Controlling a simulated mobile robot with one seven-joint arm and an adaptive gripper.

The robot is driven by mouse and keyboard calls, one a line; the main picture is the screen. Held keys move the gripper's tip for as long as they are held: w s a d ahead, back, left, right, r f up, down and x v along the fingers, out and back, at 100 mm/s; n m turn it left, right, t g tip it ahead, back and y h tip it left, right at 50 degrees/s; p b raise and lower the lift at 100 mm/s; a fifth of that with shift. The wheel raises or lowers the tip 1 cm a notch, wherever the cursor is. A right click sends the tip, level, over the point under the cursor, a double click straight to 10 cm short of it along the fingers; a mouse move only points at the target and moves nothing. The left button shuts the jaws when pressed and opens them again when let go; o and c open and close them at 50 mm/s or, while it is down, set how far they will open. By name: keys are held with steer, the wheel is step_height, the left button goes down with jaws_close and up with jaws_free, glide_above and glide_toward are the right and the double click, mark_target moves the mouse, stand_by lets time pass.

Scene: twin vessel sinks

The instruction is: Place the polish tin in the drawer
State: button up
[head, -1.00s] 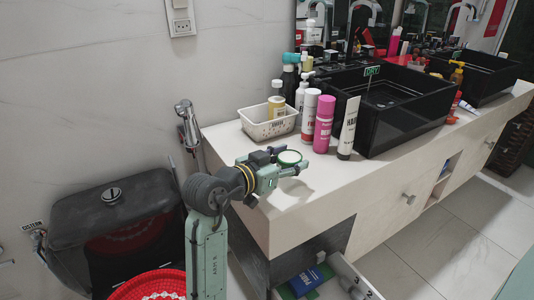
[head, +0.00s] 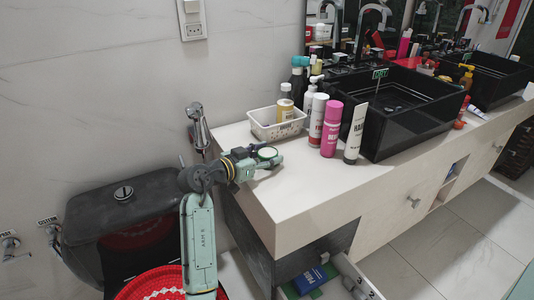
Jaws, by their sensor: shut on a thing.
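My gripper (head: 262,159) is shut on the polish tin (head: 268,153), a small round tin with a pale top and a dark green rim. It holds the tin over the left end of the white counter (head: 300,196); the height above the counter is hard to tell. The drawer (head: 362,281) is pulled open low under the counter's left part, at the bottom of the picture. A blue box (head: 310,279) and something green lie inside it. Part of the drawer is cut off by the picture's lower edge.
A white basket (head: 273,128) with a bottle stands behind my gripper. A pink can (head: 331,130), a white-and-red can (head: 317,118) and an upright tube (head: 356,134) stand beside the black sink (head: 415,128). A dark toilet tank (head: 135,230) is at left. Floor at right is clear.

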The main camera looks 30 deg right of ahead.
steer(key=shift+f, duration=0.1)
steer(key=o, duration=1.2)
steer(key=shift+o, duration=0.2)
steer(key=shift+a+r, duration=0.1)
steer(key=shift+r, duration=0.1)
steer(key=b+v, duration=0.3)
steer(key=v, duration=0.9)
steer(key=shift+w, duration=0.1)
